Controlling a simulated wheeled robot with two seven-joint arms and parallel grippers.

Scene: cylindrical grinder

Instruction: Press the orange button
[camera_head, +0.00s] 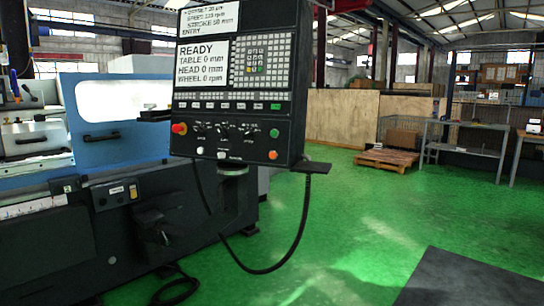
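The orange button (272,155) is a small round button at the lower right of the black control panel (243,143). It sits just below a green button (273,133). A larger red knob (179,128) is at the panel's left edge, and a pale round button (200,150) is near the lower left. The panel's screen (202,65) reads READY, with table, head and wheel at 0. Neither of my grippers is in view, and nothing covers the orange button.
The blue and dark grinder (120,140) fills the left side, behind the panel. A black cable (296,240) hangs below the panel. Green floor (370,220) is open to the right, with a dark mat (470,280). A pallet (385,160) and metal tables (465,150) stand further back.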

